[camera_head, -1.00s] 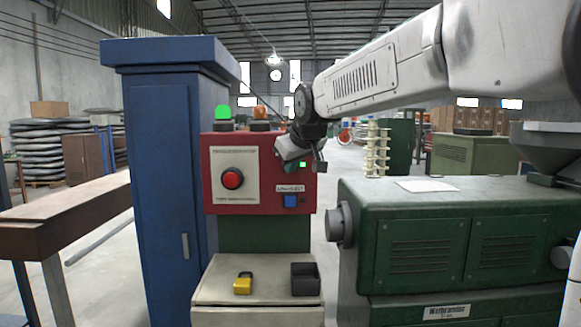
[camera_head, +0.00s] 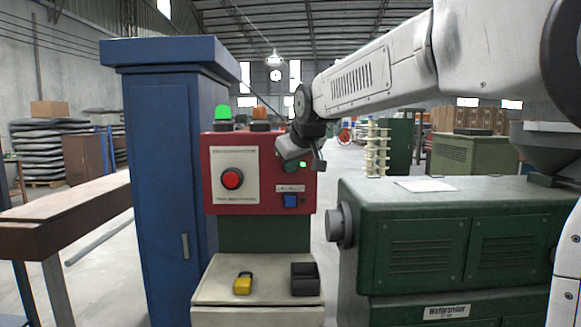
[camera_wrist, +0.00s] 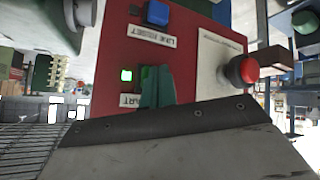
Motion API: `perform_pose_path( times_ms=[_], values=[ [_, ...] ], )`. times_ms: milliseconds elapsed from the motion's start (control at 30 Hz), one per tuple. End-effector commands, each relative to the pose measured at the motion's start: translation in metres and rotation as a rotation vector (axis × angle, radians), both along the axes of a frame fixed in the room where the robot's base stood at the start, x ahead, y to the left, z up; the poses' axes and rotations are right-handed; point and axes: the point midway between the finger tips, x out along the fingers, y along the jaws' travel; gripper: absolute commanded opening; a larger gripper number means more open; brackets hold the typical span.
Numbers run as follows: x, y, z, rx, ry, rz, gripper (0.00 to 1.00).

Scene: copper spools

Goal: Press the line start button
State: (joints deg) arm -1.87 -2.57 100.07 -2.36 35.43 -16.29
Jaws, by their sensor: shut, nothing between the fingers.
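The red control panel (camera_head: 258,205) stands on a pale pedestal beside the blue cabinet. The green line start button (camera_wrist: 146,76) is at the panel's upper right, next to a lit green lamp (camera_head: 302,164). In the wrist view its label is partly covered and shows only "ART". My gripper (camera_wrist: 157,72) is shut and empty, its teal fingers in front of the start button and covering most of it. In the head view my gripper (camera_head: 299,160) hangs at the panel's upper right. I cannot tell whether the fingers touch the button.
A blue reset button (camera_head: 291,201) sits below the start button, and a large red button (camera_head: 232,179) on a pale plate lies left. A yellow padlock (camera_head: 243,283) and a black tray (camera_head: 305,279) rest on the pedestal shelf. A green machine (camera_head: 420,240) stands to the right.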

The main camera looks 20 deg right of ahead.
Motion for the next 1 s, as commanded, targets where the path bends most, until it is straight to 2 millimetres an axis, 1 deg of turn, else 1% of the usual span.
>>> perform_pose_path(
  times_ms=[467, 700, 867, 1000],
  values=[
    [0.006, -0.002, 0.0, 0.0, 0.0, 0.0, 0.0],
    [0.005, -0.002, 0.0, 0.0, 0.0, 0.0, 0.0],
    [0.002, -0.001, 0.0, 0.0, -0.001, 0.0, 0.0],
    [-0.005, 0.002, 0.0, 0.002, -0.001, 0.0, 0.0]
  ],
)
